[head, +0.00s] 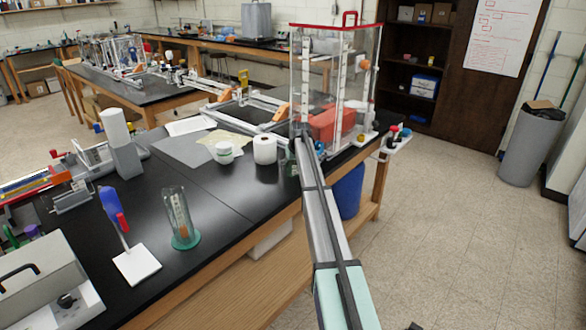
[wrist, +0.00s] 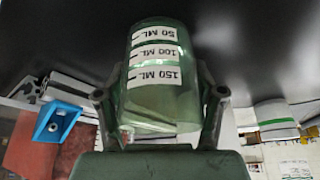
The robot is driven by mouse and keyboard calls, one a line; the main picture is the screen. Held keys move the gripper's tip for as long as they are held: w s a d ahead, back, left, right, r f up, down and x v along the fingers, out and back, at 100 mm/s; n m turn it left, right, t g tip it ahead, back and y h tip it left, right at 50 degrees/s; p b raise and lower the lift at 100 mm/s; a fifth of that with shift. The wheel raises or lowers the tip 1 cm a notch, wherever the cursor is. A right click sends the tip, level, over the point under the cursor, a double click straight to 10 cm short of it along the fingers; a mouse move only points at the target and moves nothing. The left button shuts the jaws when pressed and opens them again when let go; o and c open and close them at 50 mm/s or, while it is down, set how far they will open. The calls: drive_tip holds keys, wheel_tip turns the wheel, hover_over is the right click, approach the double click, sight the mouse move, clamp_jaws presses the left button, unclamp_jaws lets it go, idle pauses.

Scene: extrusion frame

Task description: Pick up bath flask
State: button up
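A clear green flask (wrist: 160,85) with white volume labels reading 50 ML, 100 ML and 150 ML stands out in the wrist view, its labels upside down in the picture. My gripper (wrist: 160,78) has one finger on each side of it. The fingertips are very close to the flask walls, and I cannot tell whether they press on them. In the head view my gripper (head: 299,150) is at the table's right edge, with the green flask (head: 290,164) partly hidden beside it.
The black table (head: 225,195) carries a white roll (head: 265,149), a small white jar (head: 223,153) and a clear tube on a green base (head: 184,236). A tall clear case with a red top (head: 335,75) stands just behind my gripper. Open floor is to the right.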

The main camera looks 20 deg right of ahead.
drive_tip(key=shift+c, duration=1)
drive_tip(key=shift+r, duration=0.2)
